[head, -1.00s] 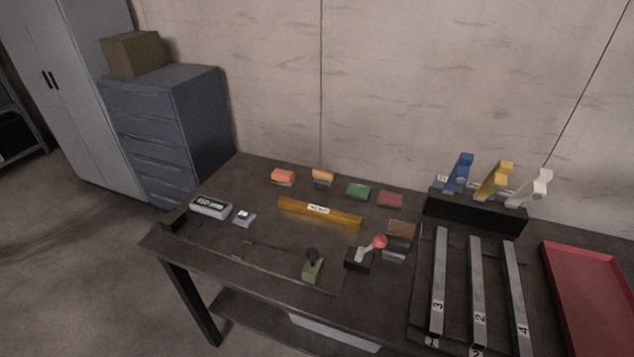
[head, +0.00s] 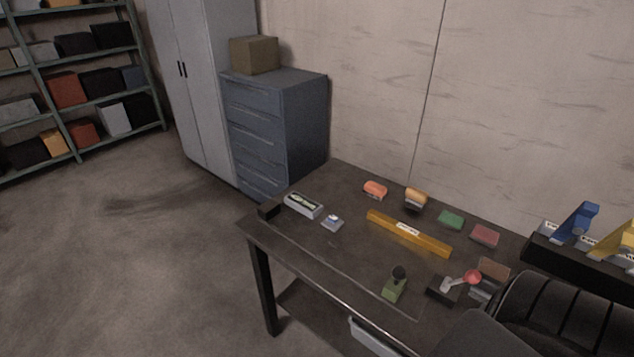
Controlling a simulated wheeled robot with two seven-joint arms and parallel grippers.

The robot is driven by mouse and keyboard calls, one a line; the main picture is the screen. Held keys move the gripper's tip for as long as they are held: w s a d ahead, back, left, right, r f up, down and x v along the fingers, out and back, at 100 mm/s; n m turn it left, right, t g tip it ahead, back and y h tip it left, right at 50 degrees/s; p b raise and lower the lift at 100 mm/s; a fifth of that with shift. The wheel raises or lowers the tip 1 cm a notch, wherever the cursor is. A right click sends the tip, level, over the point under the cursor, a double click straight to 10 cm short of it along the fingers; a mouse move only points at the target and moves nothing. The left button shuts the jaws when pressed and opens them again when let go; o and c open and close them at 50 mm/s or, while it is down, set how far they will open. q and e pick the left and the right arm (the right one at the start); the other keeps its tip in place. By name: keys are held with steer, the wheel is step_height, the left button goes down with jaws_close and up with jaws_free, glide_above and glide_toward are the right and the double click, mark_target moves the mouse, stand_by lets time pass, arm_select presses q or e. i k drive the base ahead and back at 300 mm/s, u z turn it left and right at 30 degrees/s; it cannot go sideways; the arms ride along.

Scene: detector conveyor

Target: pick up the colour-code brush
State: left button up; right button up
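I cannot tell for sure which thing is the colour-code brush. A black holder (head: 555,250) at the right edge carries an upright blue handled piece (head: 578,222) and a yellow one (head: 615,242), the latter cut by the frame edge. Small coloured pieces lie along the back of the table: an orange one (head: 375,188), a tan one with a dark underside (head: 416,195), a green one (head: 451,219) and a red one (head: 485,235). A black ribbed part, likely my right arm, fills the lower right corner. Neither gripper is in view.
A drawer cabinet (head: 260,125) stands behind left; floor at left is clear.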

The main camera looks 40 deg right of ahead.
mark_target(416, 198)
steer(key=u, duration=1.25)
steer(key=k, duration=0.8)
steer(key=z, duration=1.65)
